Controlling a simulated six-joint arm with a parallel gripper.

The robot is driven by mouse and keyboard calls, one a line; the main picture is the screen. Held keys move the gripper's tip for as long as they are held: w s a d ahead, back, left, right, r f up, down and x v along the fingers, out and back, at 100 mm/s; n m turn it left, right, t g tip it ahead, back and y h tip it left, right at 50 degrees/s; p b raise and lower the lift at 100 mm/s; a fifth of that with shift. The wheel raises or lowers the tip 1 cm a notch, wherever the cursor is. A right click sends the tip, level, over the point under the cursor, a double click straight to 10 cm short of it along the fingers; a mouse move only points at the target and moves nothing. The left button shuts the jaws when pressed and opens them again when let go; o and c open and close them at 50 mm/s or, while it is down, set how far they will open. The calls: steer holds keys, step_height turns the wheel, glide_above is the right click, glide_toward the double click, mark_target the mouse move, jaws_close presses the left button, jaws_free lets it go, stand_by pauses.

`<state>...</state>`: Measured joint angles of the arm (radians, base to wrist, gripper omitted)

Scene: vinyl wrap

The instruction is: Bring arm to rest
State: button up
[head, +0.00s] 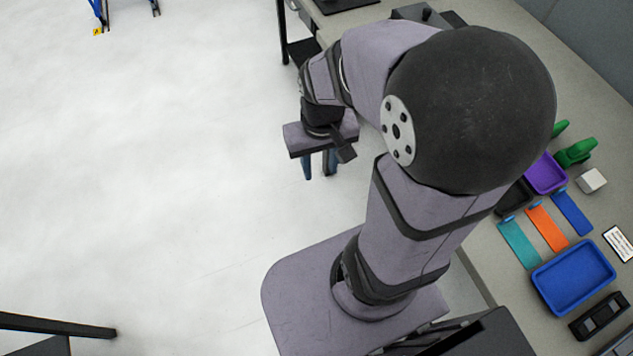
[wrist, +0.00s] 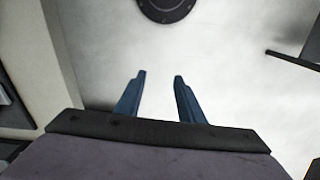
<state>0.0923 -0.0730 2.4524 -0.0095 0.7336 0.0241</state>
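My gripper (head: 319,173) hangs at the end of my folded arm in the head view, pointing down over the pale floor, left of the workbench. In the wrist view its two blue fingers (wrist: 160,76) stand apart with only floor visible between them. The gripper is open and holds nothing. My arm's large dark joint hides part of the bench in the head view.
The workbench (head: 490,250) runs along the right. On it are a blue tray (head: 573,277), a purple tray (head: 546,174), teal (head: 519,243), orange (head: 547,228) and blue (head: 572,211) strips, and green items (head: 576,152). The floor (head: 150,170) at left is clear.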

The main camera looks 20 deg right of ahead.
steer(key=shift+n, duration=0.6)
steer(key=s+a, duration=0.1)
steer(key=s+a+f, duration=0.1)
steer(key=s, duration=0.1)
steer(key=shift+s+a, duration=0.2)
step_height(320, 180, down, 5)
steer(key=b, duration=0.4)
steer(key=shift+r, duration=0.2)
steer(key=shift+r, duration=0.1)
